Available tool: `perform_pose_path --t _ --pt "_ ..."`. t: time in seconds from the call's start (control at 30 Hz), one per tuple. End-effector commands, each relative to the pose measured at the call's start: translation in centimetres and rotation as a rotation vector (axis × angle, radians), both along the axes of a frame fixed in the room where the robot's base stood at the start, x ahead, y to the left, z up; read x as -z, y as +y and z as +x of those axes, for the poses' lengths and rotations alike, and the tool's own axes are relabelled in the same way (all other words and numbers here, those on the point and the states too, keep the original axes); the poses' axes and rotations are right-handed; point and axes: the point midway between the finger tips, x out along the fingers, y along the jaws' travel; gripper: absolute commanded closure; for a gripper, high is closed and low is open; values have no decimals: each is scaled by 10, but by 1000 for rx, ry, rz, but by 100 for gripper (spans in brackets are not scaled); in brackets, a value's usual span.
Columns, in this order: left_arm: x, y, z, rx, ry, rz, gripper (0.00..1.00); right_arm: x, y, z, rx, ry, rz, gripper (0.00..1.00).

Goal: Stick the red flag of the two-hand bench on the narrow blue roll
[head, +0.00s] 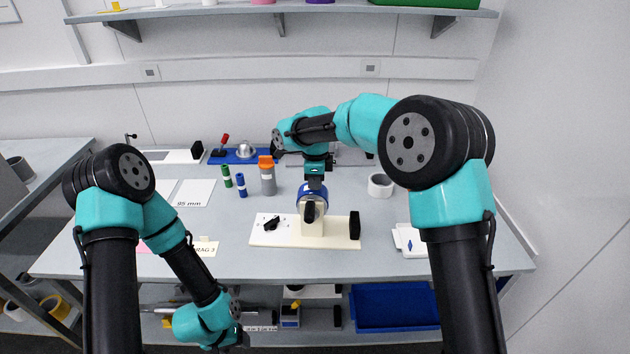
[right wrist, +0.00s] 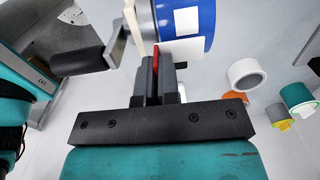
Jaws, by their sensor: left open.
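A blue roll (head: 312,192) is mounted on the cream bench (head: 285,237), with a grey crank end facing me. In the right wrist view the blue roll (right wrist: 198,22) is close ahead of the fingers and carries a white patch. My right gripper (head: 314,181) reaches down to the roll from behind. Its fingers, seen in the right wrist view (right wrist: 164,72), are close together on a thin red piece, the red flag (right wrist: 156,58), seen edge-on. Whether it touches the roll is unclear. My left gripper (head: 238,343) hangs low at the front, partly cut off, away from the bench.
A white ring (head: 380,185) lies to the right. White sheets (head: 194,192) cover the left. A blue bin (head: 395,306) sits below the table.

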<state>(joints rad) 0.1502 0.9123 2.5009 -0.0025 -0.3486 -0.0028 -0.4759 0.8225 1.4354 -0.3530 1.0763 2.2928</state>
Motion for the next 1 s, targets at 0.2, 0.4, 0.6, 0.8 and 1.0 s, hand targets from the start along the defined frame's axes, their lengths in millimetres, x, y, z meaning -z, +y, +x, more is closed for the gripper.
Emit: perform_pose_path --t 0.2,0.4,0.6,0.8,1.0 --pt "0 0 0 0 0 0 40 5 0 0 0 0 0 100" --pt "0 0 0 0 0 0 40 10 0 0 0 0 0 100" --pt "0 0 0 0 0 0 40 15 0 0 0 0 0 100" --pt "0 0 0 0 0 0 40 20 0 0 0 0 0 100" --pt "0 0 0 0 0 0 40 19 0 0 0 0 0 100"
